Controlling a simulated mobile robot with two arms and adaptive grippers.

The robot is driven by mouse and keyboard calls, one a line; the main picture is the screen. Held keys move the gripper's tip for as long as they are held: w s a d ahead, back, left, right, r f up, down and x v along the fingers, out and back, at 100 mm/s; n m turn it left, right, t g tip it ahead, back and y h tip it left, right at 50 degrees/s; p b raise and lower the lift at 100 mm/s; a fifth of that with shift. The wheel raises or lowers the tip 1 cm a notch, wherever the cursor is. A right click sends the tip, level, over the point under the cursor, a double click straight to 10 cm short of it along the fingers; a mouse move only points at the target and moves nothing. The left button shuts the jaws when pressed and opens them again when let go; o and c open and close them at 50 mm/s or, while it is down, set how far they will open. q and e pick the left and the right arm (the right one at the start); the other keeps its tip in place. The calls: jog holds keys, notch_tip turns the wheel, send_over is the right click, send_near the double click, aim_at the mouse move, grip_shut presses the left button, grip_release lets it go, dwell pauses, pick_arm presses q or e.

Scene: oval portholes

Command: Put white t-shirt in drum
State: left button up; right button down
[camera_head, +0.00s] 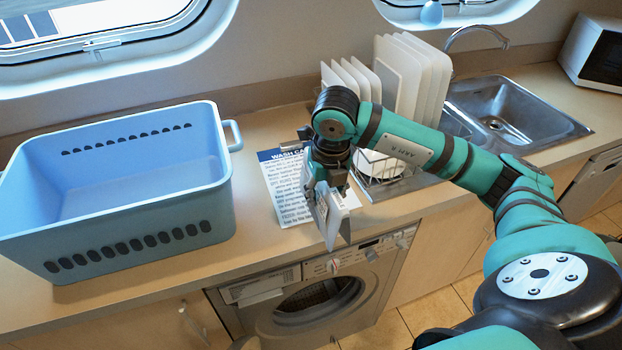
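I cannot make out a white t-shirt anywhere. My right gripper (338,228) points down over the counter's front edge, above the machine's control panel. Its pale finger plates overlap from this angle, so I cannot tell whether they are apart. No cloth shows between them. My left gripper is not in view.
A blue laundry basket (122,218) stands at the left; its visible inside is empty. A wash card (287,190) lies behind my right gripper. A dish rack with white plates (412,75), a sink (505,115) and a microwave (597,52) stand to the right.

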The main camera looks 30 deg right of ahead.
jog(key=w+f+p, duration=0.1)
jog(key=w, duration=0.1)
jog(key=w+d+f+p, duration=0.1)
jog(key=w, duration=0.1)
jog(key=w+f+p, duration=0.1)
jog(key=w, duration=0.2)
jog(key=shift+w+d+f, duration=0.1)
jog(key=shift+d+f, duration=0.2)
jog(key=shift+f, duration=0.35)
jog(key=shift+f, duration=0.2)
jog(key=c, duration=0.9)
grip_release()
jog(key=shift+o, duration=0.2)
